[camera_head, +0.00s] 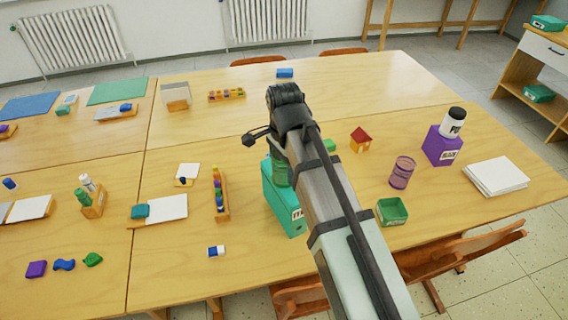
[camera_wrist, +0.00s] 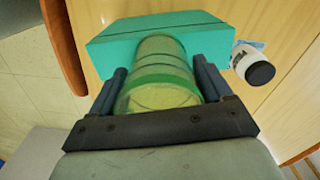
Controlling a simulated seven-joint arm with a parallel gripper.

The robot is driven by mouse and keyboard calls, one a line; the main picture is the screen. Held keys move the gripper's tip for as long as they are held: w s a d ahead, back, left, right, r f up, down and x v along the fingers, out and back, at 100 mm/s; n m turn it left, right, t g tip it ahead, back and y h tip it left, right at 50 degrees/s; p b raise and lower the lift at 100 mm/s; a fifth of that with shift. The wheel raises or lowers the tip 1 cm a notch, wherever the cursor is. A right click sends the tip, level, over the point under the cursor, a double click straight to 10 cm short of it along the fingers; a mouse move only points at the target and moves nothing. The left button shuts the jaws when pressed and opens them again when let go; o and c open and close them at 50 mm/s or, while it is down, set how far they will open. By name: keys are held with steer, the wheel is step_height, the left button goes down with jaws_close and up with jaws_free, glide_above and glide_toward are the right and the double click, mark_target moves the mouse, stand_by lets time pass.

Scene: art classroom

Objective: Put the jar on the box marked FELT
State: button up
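The jar is a clear, green-tinted cylinder with a green band, seen in the wrist view (camera_wrist: 160,82). It sits between the two fingers of my gripper (camera_wrist: 162,85), which appear to touch its sides. In the head view only a green sliver of the jar (camera_head: 279,172) shows beside my arm, at the top of a teal box (camera_head: 280,202). The box's label is partly hidden by my arm, so I cannot read it fully. In the wrist view the teal box (camera_wrist: 120,45) is just beyond the jar's far end; I cannot tell whether they touch.
A purple box (camera_head: 440,147) bears a white jar with a black lid (camera_head: 453,123). A purple mesh cup (camera_head: 401,173), an open green tray (camera_head: 391,211) and a toy house (camera_head: 360,139) are to the right. A wooden rack (camera_head: 221,199) is to the left.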

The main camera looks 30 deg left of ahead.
steer(key=shift+o, duration=1.4)
step_height(320, 180, up, 12)
steer(key=shift+r, duration=0.15)
